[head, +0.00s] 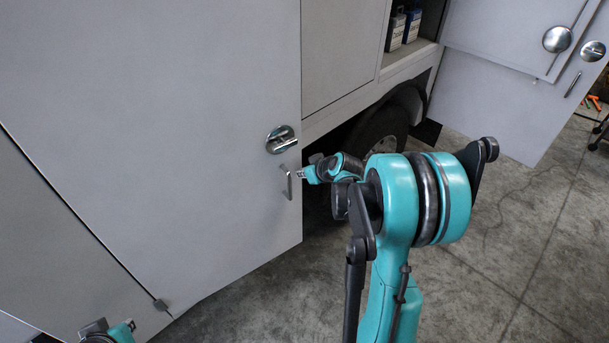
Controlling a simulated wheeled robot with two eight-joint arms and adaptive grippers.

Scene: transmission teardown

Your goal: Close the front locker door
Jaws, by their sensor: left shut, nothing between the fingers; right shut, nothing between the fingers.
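A large light-grey locker door (150,110) fills the left of the head view, its free right edge standing out in front of the vehicle side. It carries a round metal latch (281,139) and, below it, a small bar handle (287,183). My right gripper (299,174) is shut and empty, just right of the handle; I cannot tell whether it touches it. My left gripper (93,328) is shut at the bottom left edge of the picture, in front of the door's lower part and mostly cut off. The door's hinge side is not clear.
Behind the door's free edge are a wheel (381,137) and an open compartment with bottles (403,28). Another grey door (500,100) with a latch and handle hangs at the right. The concrete floor (510,245) is clear at lower right.

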